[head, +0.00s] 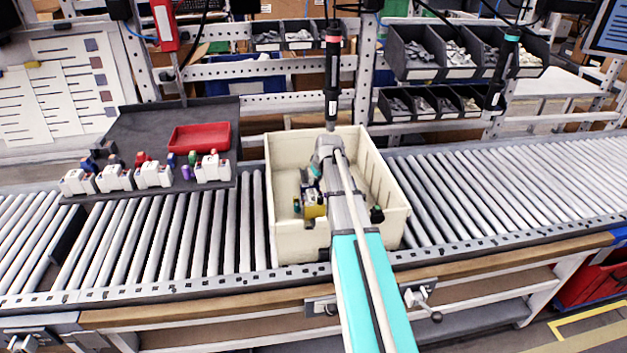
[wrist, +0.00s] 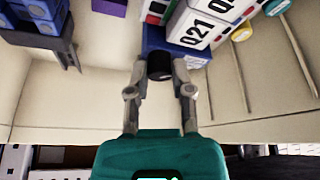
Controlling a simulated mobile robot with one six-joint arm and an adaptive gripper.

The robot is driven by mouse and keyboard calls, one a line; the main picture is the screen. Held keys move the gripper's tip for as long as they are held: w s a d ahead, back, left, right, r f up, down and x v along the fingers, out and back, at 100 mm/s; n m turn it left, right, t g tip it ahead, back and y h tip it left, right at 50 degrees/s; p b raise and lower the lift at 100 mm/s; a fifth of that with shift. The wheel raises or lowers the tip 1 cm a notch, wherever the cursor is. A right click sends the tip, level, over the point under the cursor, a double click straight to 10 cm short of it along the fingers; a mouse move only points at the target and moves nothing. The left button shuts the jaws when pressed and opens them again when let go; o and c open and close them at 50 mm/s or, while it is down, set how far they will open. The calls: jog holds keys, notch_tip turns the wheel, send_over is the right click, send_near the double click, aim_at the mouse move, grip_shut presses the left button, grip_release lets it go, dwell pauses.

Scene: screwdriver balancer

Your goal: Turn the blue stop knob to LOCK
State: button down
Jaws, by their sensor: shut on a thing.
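In the wrist view my gripper (wrist: 160,75) has its two fingers closed around a dark round knob (wrist: 160,66). The knob sits on the end of a blue block (wrist: 172,45), beside white blocks marked 021 (wrist: 190,27). I cannot read any LOCK mark or tell which way the knob is turned. In the head view my gripper (head: 314,176) reaches down into the cream bin (head: 288,240), next to a yellow and grey unit (head: 314,206). My arm hides part of the bin there, and the knob cannot be made out.
The bin walls rise close around my gripper. In the wrist view a grey bracket with a blue round part (wrist: 42,12) stands at upper left. A tool (head: 332,75) hangs above the bin. White units and a red tray (head: 200,137) stand left; the rollers at right are clear.

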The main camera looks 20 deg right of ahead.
jog(key=shift+n, duration=0.4)
jog(key=shift+c, duration=2.4)
grip_release()
jog(key=shift+r, duration=0.1)
